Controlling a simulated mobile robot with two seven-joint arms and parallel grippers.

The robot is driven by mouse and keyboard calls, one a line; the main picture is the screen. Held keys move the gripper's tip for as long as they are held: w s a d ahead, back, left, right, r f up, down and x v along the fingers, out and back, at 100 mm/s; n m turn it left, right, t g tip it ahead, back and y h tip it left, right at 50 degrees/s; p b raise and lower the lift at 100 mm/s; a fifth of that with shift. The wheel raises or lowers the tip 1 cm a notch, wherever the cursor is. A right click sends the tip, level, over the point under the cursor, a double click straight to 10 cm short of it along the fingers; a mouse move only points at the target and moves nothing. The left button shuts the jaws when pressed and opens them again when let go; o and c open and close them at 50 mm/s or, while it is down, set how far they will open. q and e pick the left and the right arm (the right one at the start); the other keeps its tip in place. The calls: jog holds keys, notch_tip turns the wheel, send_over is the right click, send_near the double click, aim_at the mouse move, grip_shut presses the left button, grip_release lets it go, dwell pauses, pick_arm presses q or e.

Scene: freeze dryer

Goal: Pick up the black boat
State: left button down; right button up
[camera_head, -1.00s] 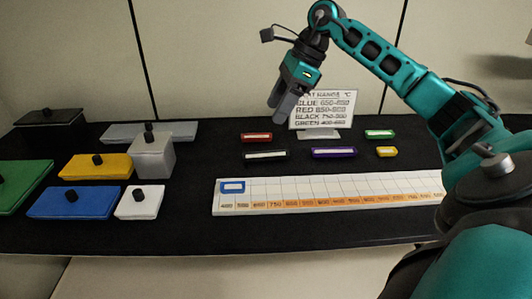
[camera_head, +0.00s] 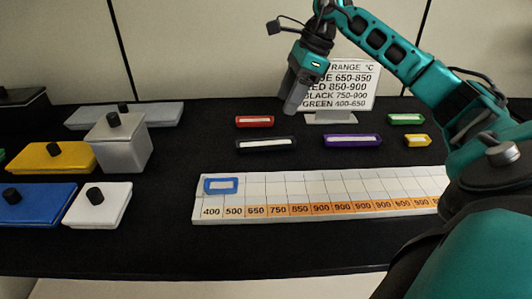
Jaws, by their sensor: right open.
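The black boat (camera_head: 265,144) is a small dark block with a white inset, lying on the black table just below the red boat (camera_head: 254,121). My right gripper (camera_head: 291,108) hangs above the table with its fingers pointing down. It is up and to the right of the black boat, apart from it and empty. It partly covers the sign behind it. My left gripper is not in view.
A purple boat (camera_head: 352,140), a green boat (camera_head: 406,119) and a yellow boat (camera_head: 417,140) lie to the right. A blue boat (camera_head: 221,185) sits on the white numbered board (camera_head: 300,180). A sign (camera_head: 350,86) stands behind. Lidded boxes (camera_head: 98,205) fill the left.

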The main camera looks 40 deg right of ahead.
aim_at(266, 145)
jog(key=b+x, duration=0.1)
jog(key=x, duration=1.1)
jog(key=shift+d, duration=0.15)
jog(key=shift+c, duration=0.4)
grip_shut()
